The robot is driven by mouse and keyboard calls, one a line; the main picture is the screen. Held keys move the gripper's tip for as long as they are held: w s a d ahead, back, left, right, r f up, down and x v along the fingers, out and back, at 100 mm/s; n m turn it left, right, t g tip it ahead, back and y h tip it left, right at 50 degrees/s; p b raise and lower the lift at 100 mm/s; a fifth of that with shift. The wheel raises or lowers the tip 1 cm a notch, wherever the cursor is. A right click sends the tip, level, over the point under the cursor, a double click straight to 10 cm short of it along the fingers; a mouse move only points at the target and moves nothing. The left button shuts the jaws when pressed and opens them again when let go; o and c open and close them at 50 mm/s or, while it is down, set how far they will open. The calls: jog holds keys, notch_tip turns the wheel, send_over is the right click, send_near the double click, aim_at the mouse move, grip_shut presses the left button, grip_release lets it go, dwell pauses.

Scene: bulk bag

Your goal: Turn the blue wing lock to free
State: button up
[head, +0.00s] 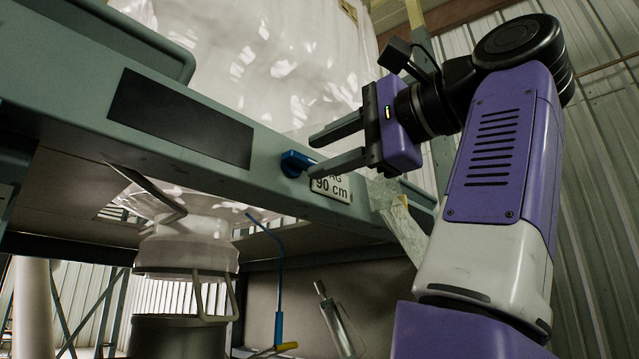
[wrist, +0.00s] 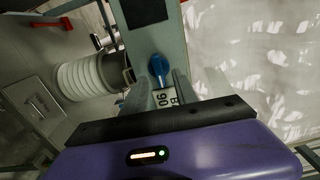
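The blue wing lock (head: 296,163) is on the front face of the grey-green frame beam (head: 225,135), just left of a white label reading "90 cm" (head: 331,186). In the wrist view, the lock (wrist: 158,70) shows ahead of and between my fingertips, its wing lying roughly along the beam. My gripper (head: 313,156) is open and empty, its two dark fingers apart and pointing at the lock. In the head view the lower fingertip overlaps the lock's edge; I cannot tell whether they touch. The label is partly hidden by a finger.
A dark panel (head: 180,117) is on the beam, left of the lock. The white bulk bag (head: 275,60) hangs behind. Below are the bag's spout (head: 186,245), a dark metal pipe (head: 180,338) and a blue hooked rod (head: 279,285). A hanging strap (head: 400,225) is near my arm.

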jog(key=shift+b+v, duration=0.75)
jog(key=shift+v, duration=1.8)
